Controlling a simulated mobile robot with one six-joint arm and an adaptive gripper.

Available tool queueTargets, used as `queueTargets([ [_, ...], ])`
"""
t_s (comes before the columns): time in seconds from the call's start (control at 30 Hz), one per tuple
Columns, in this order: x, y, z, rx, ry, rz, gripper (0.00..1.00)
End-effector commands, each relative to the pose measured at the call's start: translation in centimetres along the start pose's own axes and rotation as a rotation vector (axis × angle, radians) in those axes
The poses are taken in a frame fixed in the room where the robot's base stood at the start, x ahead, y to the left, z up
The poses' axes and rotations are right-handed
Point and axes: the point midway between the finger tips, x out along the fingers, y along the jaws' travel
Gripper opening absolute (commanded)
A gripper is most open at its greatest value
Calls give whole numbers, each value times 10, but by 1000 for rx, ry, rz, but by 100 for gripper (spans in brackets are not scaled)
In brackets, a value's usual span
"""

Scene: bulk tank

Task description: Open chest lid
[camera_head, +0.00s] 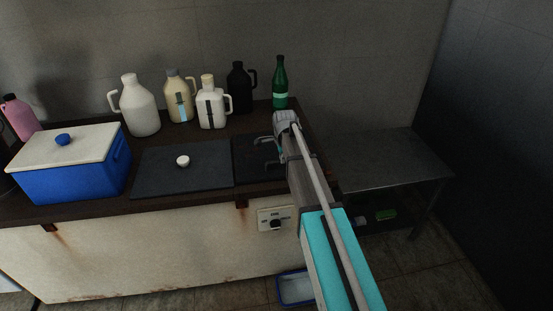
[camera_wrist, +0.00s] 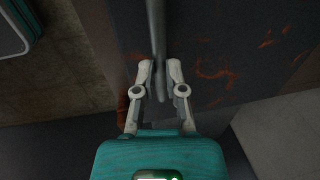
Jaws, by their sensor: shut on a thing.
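A long low chest-like unit has a cream, rust-stained front (camera_head: 130,262) and a dark brown top (camera_head: 70,208). A dark slab (camera_head: 155,178) with a white knob (camera_head: 183,161) lies flat on the top, and a smaller dark panel (camera_head: 245,172) lies right of it. My gripper (camera_head: 264,150) is at that smaller panel near the right end. In the wrist view my gripper (camera_wrist: 160,82) is shut on a grey bar (camera_wrist: 155,30), which looks like a handle. A rust-marked dark surface (camera_wrist: 230,70) lies beyond it. My arm hides part of the unit's right end.
A blue box (camera_head: 75,183) with a cream lid stands at the left. Several jugs, including a white one (camera_head: 140,108), and a green bottle (camera_head: 280,85) line the back. A metal table (camera_head: 390,160) stands right. A blue tray (camera_head: 292,290) lies on the floor.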

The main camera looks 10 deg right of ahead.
Motion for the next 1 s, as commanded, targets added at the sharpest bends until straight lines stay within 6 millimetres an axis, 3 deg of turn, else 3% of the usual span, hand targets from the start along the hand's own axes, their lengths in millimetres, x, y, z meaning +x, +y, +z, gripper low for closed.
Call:
queueTargets([
  [0.07, -2, -4, -4, 3, 5, -1, 2],
  [0.33, -1, -3, -2, 3, 1, 0, 52],
  [1.0, -5, 6, -3, -32, -1, 5, 53],
])
